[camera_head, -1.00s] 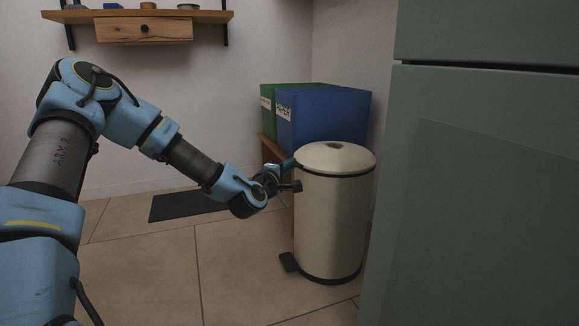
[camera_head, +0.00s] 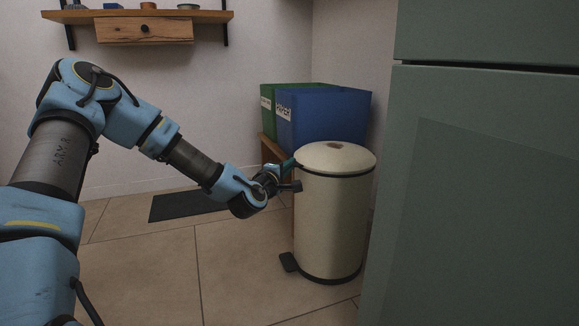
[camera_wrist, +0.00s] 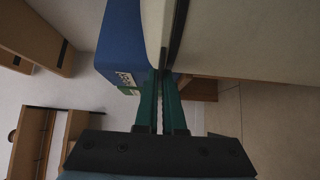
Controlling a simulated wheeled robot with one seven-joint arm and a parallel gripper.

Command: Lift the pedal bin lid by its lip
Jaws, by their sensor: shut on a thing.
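The cream pedal bin (camera_head: 331,225) stands upright on the floor, with a dark pedal (camera_head: 289,262) at its base. Its domed lid (camera_head: 337,156) lies down on the body, a dark band showing along the rim. My gripper (camera_head: 293,163) is at the left edge of the lid, at rim height. In the wrist view, the green fingers (camera_wrist: 162,88) are close together at the lid's edge (camera_wrist: 153,30), beside the bin body (camera_wrist: 250,35). They are shut on the lid's lip; the exact contact is small and partly hidden.
A blue crate (camera_head: 325,118) and a green crate (camera_head: 268,95) sit on a wooden bench behind the bin. A green cabinet (camera_head: 480,200) stands close on the right. A dark mat (camera_head: 188,205) lies on the open tiled floor to the left. A shelf (camera_head: 145,16) hangs above.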

